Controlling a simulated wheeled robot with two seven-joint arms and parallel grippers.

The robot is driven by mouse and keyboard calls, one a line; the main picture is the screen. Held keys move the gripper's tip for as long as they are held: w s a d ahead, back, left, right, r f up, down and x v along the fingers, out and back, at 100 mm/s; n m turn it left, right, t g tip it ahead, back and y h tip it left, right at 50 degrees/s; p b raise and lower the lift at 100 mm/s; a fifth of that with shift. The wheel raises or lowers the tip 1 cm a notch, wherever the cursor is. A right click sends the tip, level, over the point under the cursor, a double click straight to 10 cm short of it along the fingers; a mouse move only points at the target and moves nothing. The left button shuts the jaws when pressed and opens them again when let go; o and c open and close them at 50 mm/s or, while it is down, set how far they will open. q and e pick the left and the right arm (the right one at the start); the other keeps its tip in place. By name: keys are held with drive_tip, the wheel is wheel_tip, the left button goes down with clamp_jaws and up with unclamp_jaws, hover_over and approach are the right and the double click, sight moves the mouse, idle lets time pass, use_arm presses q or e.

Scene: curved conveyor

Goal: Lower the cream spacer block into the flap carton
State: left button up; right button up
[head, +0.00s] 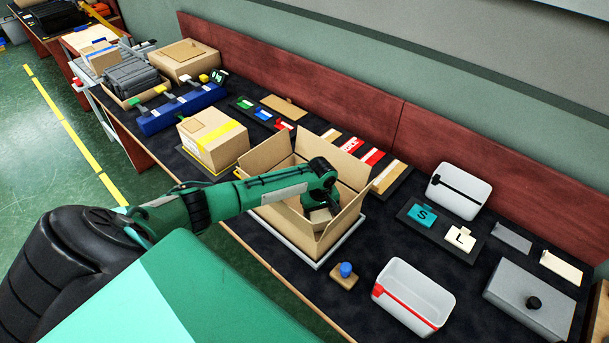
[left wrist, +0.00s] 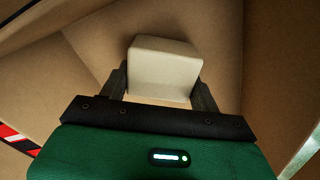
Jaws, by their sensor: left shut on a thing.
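The open flap carton (head: 338,228) stands on a pale tray or mat in the middle of the table, its flaps spread outward. My left arm reaches over its left side, and the hand points down into it. In the left wrist view my left gripper (left wrist: 163,92) is shut on the cream spacer block (left wrist: 165,68), one finger on each side. Brown carton walls surround the block there. In the head view a bit of the block (head: 320,215) shows below the hand; the rest is hidden. Whether the block touches the carton floor I cannot tell. My right gripper is not in view.
A taped closed carton (head: 212,138) stands left of the flap carton. A white bin with a red strip (head: 413,297) and a block with a blue knob (head: 345,273) lie to the right. Colored cards (head: 372,157) lie behind. A dark red back panel (head: 450,148) bounds the table.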

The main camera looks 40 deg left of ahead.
use_arm(q)
drive_tip(key=o, duration=1)
drive_tip(key=shift+o, duration=0.2)
